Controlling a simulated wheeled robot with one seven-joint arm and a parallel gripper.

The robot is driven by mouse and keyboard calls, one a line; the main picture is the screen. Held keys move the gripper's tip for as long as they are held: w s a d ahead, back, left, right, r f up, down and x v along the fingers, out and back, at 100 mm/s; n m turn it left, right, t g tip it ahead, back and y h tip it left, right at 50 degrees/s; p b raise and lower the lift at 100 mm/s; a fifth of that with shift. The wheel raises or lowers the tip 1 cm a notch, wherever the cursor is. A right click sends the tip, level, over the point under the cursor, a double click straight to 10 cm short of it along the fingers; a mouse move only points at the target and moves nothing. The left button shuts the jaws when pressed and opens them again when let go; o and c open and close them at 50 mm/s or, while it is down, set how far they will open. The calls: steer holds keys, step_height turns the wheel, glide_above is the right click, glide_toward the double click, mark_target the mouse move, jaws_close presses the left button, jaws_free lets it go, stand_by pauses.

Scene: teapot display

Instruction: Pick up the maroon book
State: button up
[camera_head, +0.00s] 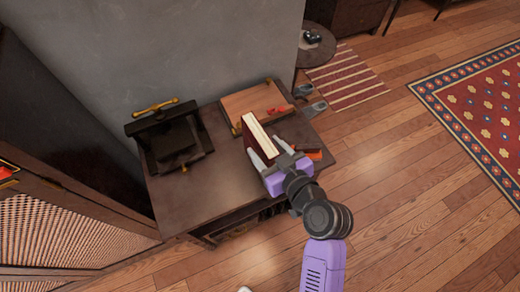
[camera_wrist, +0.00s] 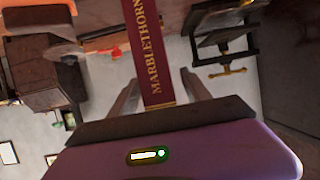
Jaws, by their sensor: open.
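The maroon book (camera_head: 260,136) stands on edge over the dark table, with its cream page edges showing in the head view. In the wrist view its maroon spine (camera_wrist: 150,60) carries gold lettering reading "MARBLETHORN", partly cut off. My purple gripper (camera_head: 267,149) is open at the book's near side. In the wrist view, the two fingers of my gripper (camera_wrist: 160,80) show on either side of the spine, with a visible gap on each side. The book's lower part is hidden by my gripper in the head view.
The dark table (camera_head: 190,205) has bare room at its front left. A black press with a brass handle (camera_head: 172,140) stands at left, and a wooden tray or box (camera_head: 250,98) with a red item lies behind the book. A grey wall (camera_head: 200,50) rises behind.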

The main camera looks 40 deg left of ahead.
jaws_close()
stand_by(1.3)
steer(key=shift+r, duration=0.15)
